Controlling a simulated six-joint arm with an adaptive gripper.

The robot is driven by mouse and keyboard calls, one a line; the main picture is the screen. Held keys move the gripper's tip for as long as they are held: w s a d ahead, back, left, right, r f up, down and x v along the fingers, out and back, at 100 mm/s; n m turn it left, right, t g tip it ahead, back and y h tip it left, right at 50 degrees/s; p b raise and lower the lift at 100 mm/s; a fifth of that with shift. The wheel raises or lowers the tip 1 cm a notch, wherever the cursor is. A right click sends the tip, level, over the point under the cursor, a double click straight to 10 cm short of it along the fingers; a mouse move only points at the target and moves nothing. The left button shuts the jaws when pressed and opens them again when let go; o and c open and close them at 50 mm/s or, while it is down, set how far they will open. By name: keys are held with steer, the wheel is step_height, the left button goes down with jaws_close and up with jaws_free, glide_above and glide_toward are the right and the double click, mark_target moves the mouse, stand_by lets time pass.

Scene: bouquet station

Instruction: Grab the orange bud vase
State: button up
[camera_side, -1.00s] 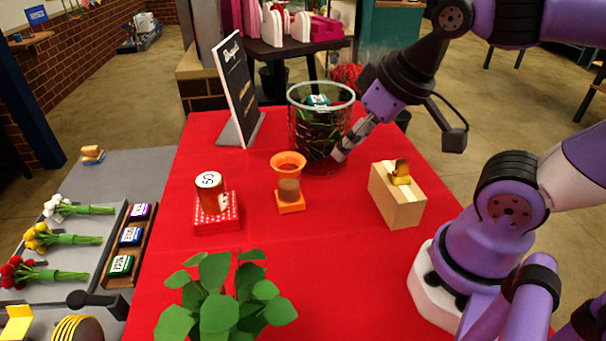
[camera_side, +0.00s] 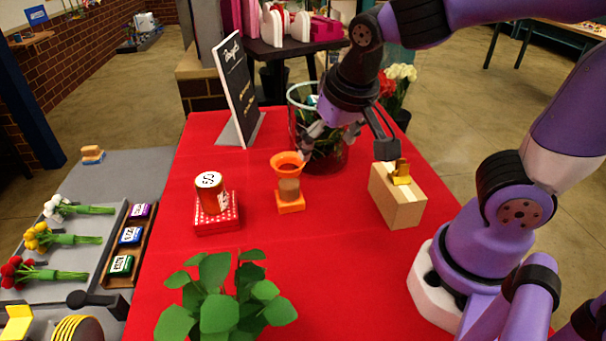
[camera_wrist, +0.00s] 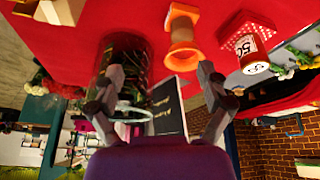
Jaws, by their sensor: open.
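The orange bud vase (camera_side: 289,184) stands upright on the red cloth near the middle of the table, with a flared rim and a square orange foot. It also shows in the wrist view (camera_wrist: 182,36), at the top between my fingers and beyond their tips. My gripper (camera_side: 306,150) is just behind and above the vase in the side view, in front of the glass bin. In the wrist view my gripper (camera_wrist: 160,76) has its two fingers spread apart with nothing between them. The fingertips are partly hard to make out in the side view.
A glass bin (camera_side: 330,160) with stems stands behind the vase, close to my gripper. A can (camera_side: 211,196) on a red dotted box (camera_side: 216,222) is left of the vase. A wooden block (camera_side: 397,203) is right. A black sign (camera_side: 237,85) stands behind left; a leafy plant (camera_side: 225,300) is in front.

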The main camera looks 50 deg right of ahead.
mark_target(286, 172)
steer(key=w+a+f+m+h, duration=0.1)
steer(key=f+m+h, duration=0.1)
steer(key=w+a+f+m+h, duration=0.2)
steer(key=h, duration=0.1)
steer(key=w+a+f+m+t+h, duration=0.1)
steer(key=w+a+f+m+h, duration=0.1)
steer(key=m+h, duration=0.1)
steer(key=shift+a+m+t+h, duration=0.3)
steer(key=shift+a+t+h, duration=0.3)
steer(key=shift+h, duration=0.2)
steer(key=x, duration=0.7)
steer(key=shift+w+d, duration=0.1)
steer(key=shift+d, duration=0.1)
jaws_close()
